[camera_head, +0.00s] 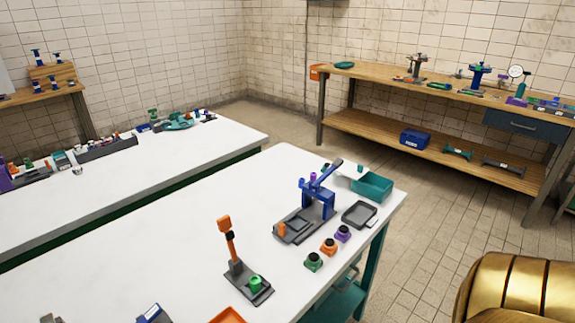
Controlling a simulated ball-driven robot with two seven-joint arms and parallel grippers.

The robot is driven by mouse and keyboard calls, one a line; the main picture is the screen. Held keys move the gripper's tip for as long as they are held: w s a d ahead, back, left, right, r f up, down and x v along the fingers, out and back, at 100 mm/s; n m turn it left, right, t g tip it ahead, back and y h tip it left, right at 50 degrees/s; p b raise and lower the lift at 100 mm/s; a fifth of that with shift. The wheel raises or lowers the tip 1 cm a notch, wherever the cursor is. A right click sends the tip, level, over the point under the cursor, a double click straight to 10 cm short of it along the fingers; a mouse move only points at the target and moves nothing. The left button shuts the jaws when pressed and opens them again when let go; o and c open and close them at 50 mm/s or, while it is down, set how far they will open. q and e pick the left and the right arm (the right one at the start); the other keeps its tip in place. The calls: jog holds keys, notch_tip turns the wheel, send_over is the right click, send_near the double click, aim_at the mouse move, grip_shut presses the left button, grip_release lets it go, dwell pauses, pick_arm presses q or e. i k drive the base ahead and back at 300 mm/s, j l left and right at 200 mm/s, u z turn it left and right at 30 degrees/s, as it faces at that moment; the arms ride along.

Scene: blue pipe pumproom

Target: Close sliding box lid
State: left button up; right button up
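A teal open-topped box (372,188) sits at the far right corner of the near white table. A thin pale panel (349,170) shows at its left side and may be its sliding lid; it is small, and I cannot tell how it joins the box. The inside of the box looks empty. Neither of my grippers is in view.
The near white table (180,240) also holds a blue lever press (318,203), a dark grey tray (359,214), several small button blocks (329,246) and an orange-handled lever stand (236,265). Its left part is mostly clear. A wooden workbench (400,80) stands behind.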

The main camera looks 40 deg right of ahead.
aim_at(349, 169)
jog(key=l+z, duration=0.3)
jog(key=z, duration=0.2)
jog(key=i+l+z, duration=0.1)
jog(key=l+z, duration=0.2)
jog(key=z, duration=0.15)
jog(key=i+l+z, duration=0.1)
jog(key=l+z, duration=0.2)
jog(key=z, duration=0.2)
jog(key=i+l, duration=0.2)
jog(key=l, duration=0.15)
jog(key=i+l+u, duration=0.15)
jog(key=u, duration=0.7)
jog(key=i+l+u, duration=0.2)
jog(key=l, duration=0.4)
jog(key=i+l+u, duration=0.1)
jog(key=l+u, duration=0.15)
jog(key=l, duration=0.3)
jog(key=l+u, duration=0.2)
jog(key=l, duration=0.4)
jog(key=i+l, duration=0.05)
